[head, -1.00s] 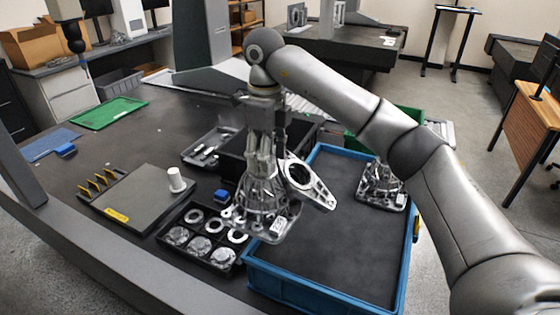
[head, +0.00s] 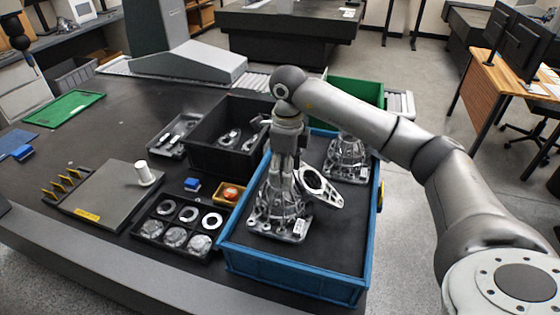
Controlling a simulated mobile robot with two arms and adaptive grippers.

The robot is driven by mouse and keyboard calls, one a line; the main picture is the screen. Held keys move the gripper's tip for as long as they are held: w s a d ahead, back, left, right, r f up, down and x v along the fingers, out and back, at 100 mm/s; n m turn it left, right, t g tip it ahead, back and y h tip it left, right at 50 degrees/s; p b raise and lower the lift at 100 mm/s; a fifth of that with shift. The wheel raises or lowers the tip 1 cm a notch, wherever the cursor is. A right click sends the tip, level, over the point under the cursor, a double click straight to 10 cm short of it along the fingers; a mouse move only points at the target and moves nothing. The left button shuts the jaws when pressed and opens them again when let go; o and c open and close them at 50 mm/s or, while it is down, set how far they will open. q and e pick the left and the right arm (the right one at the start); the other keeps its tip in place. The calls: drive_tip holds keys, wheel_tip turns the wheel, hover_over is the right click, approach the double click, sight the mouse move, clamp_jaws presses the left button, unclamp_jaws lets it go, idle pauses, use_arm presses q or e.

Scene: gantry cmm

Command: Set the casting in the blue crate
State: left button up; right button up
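The blue crate (head: 300,282) stands at the right end of the dark table, with a dark floor. My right gripper (head: 285,170) points down, fingers around the narrow top of a silver bell-shaped casting (head: 278,208). The casting is upright, its wide flange over the crate's near left part. I cannot tell whether it touches the floor. A silver plate with a round hole (head: 322,190) juts out beside it; whether it is joined to the casting is unclear. A second similar casting (head: 347,158) stands at the crate's far end, partly behind my arm. My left gripper is out of view.
Left of the crate are a black tray of rings and discs (head: 158,247), a small yellow bin (head: 219,194) and a black crate (head: 208,140). A green crate (head: 362,92) stands behind. A grey plate with a white cylinder (head: 110,200) lies further left.

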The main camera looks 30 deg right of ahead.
sight(299, 196)
drive_tip(key=shift+d, duration=0.25)
drive_tip(key=shift+s+f+p, duration=0.1)
drive_tip(key=shift+f+p, duration=0.35)
drive_tip(key=shift+p, duration=0.05)
drive_tip(key=shift+d+f+p, duration=0.1)
drive_tip(key=shift+f+p, duration=0.35)
drive_tip(key=shift+f, duration=0.8)
drive_tip(key=o, duration=1)
drive_tip(key=shift+s+f, duration=0.15)
drive_tip(key=shift+f, duration=0.1)
drive_tip(key=o, duration=0.4)
drive_tip(key=shift+o, duration=0.2)
drive_tip(key=shift+r, duration=0.1)
